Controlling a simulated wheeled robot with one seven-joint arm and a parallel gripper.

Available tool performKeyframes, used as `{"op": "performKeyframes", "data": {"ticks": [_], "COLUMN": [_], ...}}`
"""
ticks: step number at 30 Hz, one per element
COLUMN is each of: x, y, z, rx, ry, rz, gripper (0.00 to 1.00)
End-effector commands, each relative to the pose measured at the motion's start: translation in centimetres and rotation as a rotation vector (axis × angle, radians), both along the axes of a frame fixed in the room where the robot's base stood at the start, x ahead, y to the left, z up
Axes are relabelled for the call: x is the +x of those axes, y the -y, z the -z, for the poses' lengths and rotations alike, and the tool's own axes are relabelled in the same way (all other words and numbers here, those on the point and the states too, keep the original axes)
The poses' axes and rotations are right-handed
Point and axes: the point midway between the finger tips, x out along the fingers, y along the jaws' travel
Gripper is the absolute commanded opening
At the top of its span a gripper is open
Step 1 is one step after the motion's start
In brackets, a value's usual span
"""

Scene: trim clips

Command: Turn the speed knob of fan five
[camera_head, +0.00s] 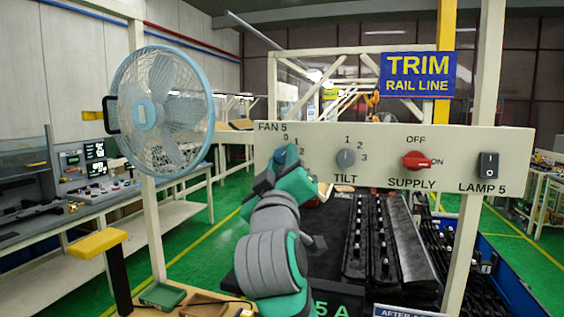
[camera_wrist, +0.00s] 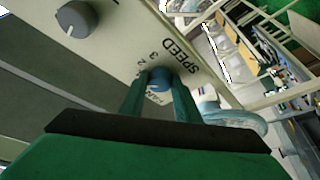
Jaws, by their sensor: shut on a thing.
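The beige control panel (camera_head: 455,155) spans the head view. Under its FAN 5 label at the left end is the speed knob, mostly hidden there behind my gripper (camera_head: 284,160). In the wrist view the blue-grey speed knob (camera_wrist: 159,78) sits beside the SPEED lettering, with numbers around it. My gripper (camera_wrist: 160,90) has one finger on each side of the knob and is shut on it. The knob's exact setting cannot be read. The blue fan (camera_head: 163,110) is mounted on the post left of the panel.
The grey tilt knob (camera_head: 345,158), red supply switch (camera_head: 416,161) and black lamp switch (camera_head: 488,165) lie to the right on the panel. The tilt knob also shows in the wrist view (camera_wrist: 76,19). Black rails (camera_head: 385,240) lie below. A yellow-topped post (camera_head: 97,243) stands at left.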

Motion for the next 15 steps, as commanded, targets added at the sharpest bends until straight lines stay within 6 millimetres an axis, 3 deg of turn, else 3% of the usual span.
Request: {"op": "performKeyframes", "data": {"ticks": [15], "x": [-0.07], "y": [-0.06], "z": [-0.06], "rx": [-0.049], "ry": [-0.015], "rz": [-0.002], "gripper": [0.07]}}
